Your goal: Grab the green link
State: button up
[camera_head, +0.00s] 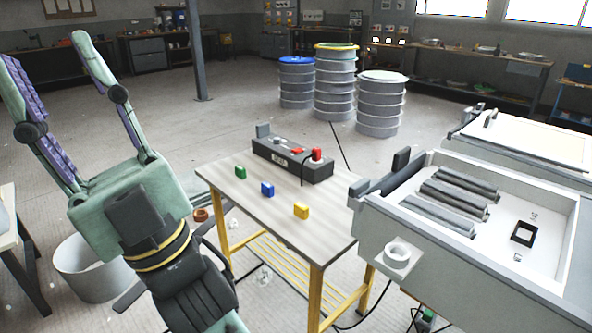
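My gripper (45,50) is large in the left foreground, with a teal palm and two long fingers with purple pads. The fingers are spread wide and point up and left, away from the table. Nothing shows between them. The green link is apart from the gripper, to its right, and in clear view.
A dark control box (285,164) with a red button lies along the table's back edge. A white machine with an open tray (415,215) stands close on the right. Several drums (379,112) stand behind. A pale bin (90,270) is on the floor at left.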

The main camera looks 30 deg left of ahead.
aim_at(240, 172)
jog(key=j+z, duration=0.45)
jog(key=j, duration=3.15)
